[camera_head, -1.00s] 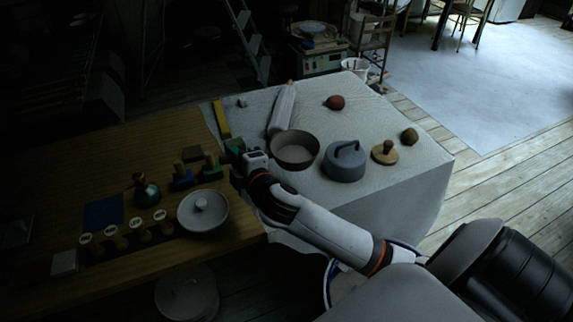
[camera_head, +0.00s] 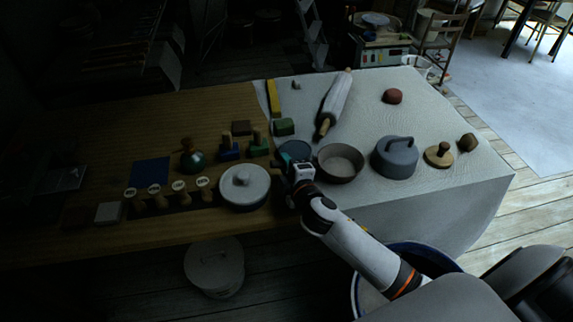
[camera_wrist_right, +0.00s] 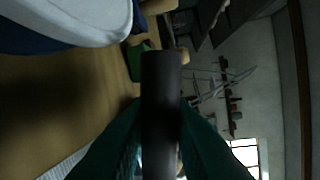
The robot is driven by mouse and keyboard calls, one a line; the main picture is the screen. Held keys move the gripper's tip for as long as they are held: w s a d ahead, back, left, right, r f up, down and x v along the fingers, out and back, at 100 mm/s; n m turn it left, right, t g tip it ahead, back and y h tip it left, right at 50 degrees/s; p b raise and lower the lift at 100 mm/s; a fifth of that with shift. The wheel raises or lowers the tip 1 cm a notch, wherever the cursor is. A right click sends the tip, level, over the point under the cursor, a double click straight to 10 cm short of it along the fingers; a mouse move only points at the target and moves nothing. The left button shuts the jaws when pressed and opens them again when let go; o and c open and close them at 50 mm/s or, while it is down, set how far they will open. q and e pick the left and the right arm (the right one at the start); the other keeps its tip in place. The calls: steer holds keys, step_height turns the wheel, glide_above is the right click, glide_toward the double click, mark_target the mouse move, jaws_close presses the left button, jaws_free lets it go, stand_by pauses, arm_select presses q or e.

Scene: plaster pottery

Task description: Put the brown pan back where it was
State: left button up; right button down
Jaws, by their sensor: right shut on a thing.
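The brown pan (camera_head: 341,163) is a round, dark-rimmed pan at the left front of the white cloth-covered table in the head view. Its opening faces up. My right gripper (camera_head: 297,172) is at the pan's left side, shut on its dark handle. The handle (camera_wrist_right: 161,105) fills the middle of the right wrist view between my fingers. I cannot tell whether the pan's base touches the cloth. A dark blue round disc (camera_head: 294,149) lies just behind my right gripper, partly hidden by it. My left gripper is not in view.
A white-lidded pot (camera_head: 244,186) is left of my gripper. Cloth around the red-brown lump (camera_head: 392,96) is clear.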

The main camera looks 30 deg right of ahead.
steer(key=shift+f, duration=0.1)
steer(key=c, duration=1.3)
jaws_free()
steer(key=shift+r, duration=0.25)
steer(key=s, duration=0.4)
steer(key=s+r, duration=0.1)
steer(key=s, duration=0.3)
steer(key=s+a, duration=0.1)
steer(key=s, duration=0.2)
steer(key=shift+s+r, duration=0.4)
